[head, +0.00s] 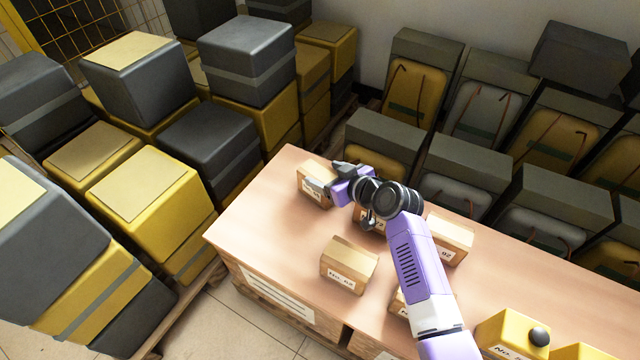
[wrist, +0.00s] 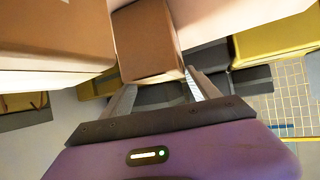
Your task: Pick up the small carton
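Several small brown cartons stand on the table. One small carton (head: 314,184) stands near the table's back left edge, right at my gripper (head: 337,180). In the wrist view, a brown carton (wrist: 148,38) lies straight ahead of my gripper (wrist: 161,80). The two fingers are spread apart, with their tips at the carton's near edge, one toward each side. My gripper looks open. Whether the fingers touch the carton cannot be told. My arm hides part of another carton (head: 372,218) behind it.
The wooden table (head: 270,215) also bears a front carton (head: 349,266), a right carton (head: 449,240) and a yellow box with a black knob (head: 512,335). Stacked grey and yellow crates (head: 150,200) crowd the left. Grey-topped units (head: 465,165) line the back.

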